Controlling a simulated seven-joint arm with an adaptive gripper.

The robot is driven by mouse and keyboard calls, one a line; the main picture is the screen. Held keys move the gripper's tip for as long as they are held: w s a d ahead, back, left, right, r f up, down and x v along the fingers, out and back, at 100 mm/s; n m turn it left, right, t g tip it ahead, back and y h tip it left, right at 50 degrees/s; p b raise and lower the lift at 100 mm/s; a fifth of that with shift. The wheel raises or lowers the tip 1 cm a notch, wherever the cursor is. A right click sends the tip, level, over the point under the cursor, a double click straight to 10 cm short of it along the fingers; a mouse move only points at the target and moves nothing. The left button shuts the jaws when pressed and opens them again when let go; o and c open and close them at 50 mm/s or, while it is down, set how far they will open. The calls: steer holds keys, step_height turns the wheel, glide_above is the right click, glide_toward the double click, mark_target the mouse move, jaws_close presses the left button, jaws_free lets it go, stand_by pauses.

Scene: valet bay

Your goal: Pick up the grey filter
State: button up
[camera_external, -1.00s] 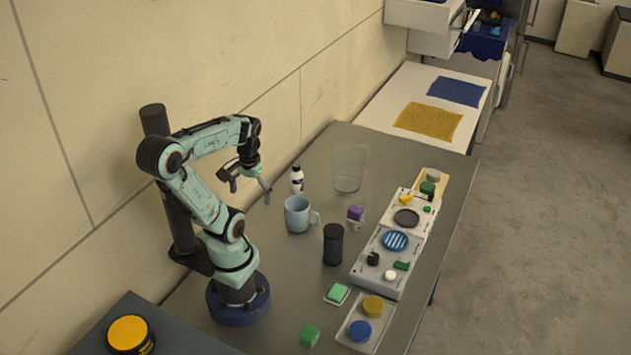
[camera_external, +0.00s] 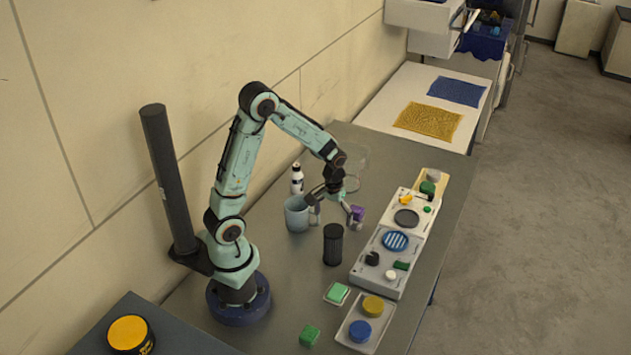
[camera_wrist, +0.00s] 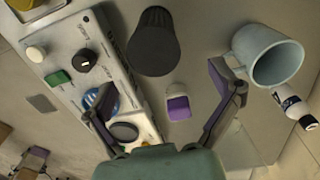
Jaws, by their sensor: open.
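A dark grey ribbed cylinder, which looks like the filter (camera_external: 333,246), stands upright on the metal bench. It also shows as the dark filter (camera_wrist: 153,48) at the top middle of the wrist view. My gripper (camera_external: 335,216) is above the bench, behind the filter in the outside view and apart from it. Its fingers are spread and empty. In the wrist view my gripper (camera_wrist: 162,84) frames a purple and white block (camera_wrist: 178,106), and the filter lies beyond the fingertips.
A light blue mug (camera_external: 296,215) and a white bottle (camera_external: 297,180) stand left of my gripper. A clear container (camera_external: 357,163) is behind it, partly hidden. A grey panel (camera_external: 375,278) with knobs and discs lies to the right. A green sponge (camera_external: 337,292) lies in front.

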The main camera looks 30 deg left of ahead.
mark_target(333, 230)
steer(key=f, duration=0.7)
steer(key=shift+s+d+f, duration=0.1)
steer(key=shift+s+d, duration=0.2)
steer(key=shift+s, duration=0.05)
steer(key=c, duration=1.3)
